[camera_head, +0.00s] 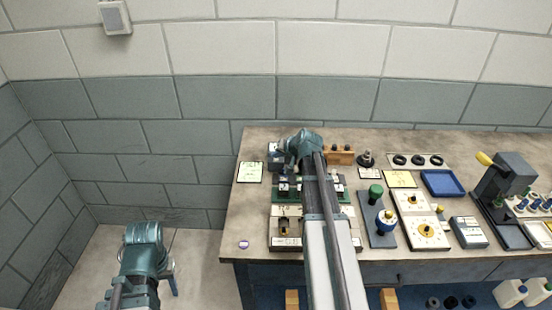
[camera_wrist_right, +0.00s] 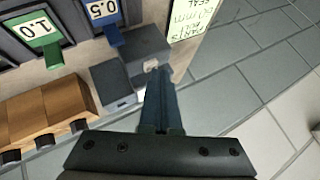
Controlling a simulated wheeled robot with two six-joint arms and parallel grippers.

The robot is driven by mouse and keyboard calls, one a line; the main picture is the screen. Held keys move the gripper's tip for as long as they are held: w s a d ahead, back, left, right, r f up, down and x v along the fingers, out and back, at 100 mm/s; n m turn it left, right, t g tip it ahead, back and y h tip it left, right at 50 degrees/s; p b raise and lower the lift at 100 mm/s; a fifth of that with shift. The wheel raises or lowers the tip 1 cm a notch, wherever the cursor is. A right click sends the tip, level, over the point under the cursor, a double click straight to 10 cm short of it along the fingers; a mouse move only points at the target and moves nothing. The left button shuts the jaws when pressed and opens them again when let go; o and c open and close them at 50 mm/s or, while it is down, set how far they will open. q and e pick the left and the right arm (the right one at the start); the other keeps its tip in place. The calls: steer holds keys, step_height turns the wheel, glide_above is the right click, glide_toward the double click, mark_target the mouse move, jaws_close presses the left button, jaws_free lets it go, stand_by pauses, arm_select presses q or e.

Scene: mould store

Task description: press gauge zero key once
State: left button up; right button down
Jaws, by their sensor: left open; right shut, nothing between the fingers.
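A small dark grey device (camera_wrist_right: 138,48), which looks like the gauge, lies just beyond my right fingertips in the wrist view. A small pale spot (camera_wrist_right: 151,65) shows on it, close to the fingertips; I cannot tell if this is the zero key. In the head view the device (camera_head: 275,157) is partly hidden by my right gripper (camera_head: 282,147). That gripper (camera_wrist_right: 160,75) is shut and empty; whether its tips touch the device is unclear. My left gripper (camera_head: 172,280) is low at the left, over the floor and away from the bench, open.
A green-tagged 1.0 holder (camera_wrist_right: 42,32) and blue-tagged 0.5 holder (camera_wrist_right: 105,15) stand beside the device. A wooden block (camera_wrist_right: 45,112) is near my right gripper. A note card (camera_head: 250,172) lies left of the device. A blue tray (camera_head: 443,183) and a press (camera_head: 503,185) stand right.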

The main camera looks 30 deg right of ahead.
steer(key=shift+r, duration=0.1)
steer(key=shift+r+p, duration=0.8)
steer(key=shift+p, duration=0.1)
step_height(320, 180, up, 5)
steer(key=p, duration=0.5)
stand_by(0.6)
